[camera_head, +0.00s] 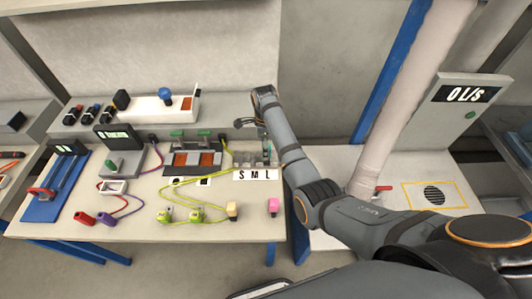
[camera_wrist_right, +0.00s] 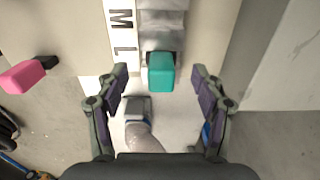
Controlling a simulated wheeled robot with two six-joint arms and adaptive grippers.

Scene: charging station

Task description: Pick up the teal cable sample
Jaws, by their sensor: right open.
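The teal cable sample (camera_wrist_right: 161,71) is a small rounded block in the right wrist view, at the end of a grey holder (camera_wrist_right: 161,25) beside the letter L. My right gripper (camera_wrist_right: 160,76) is open, with one finger on each side of the sample and a visible gap on both sides. I cannot tell its height above the sample. In the head view my right gripper (camera_head: 255,134) is over the right end of the bench, by the S M L label (camera_head: 254,175). My left gripper is not in view.
A pink-ended sample (camera_head: 272,205) lies near the bench's front right corner and shows in the wrist view (camera_wrist_right: 22,76). Yellow-green cable (camera_head: 195,183) and a tester with orange pads (camera_head: 192,161) lie left of the label. The bench's right edge is close to the gripper.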

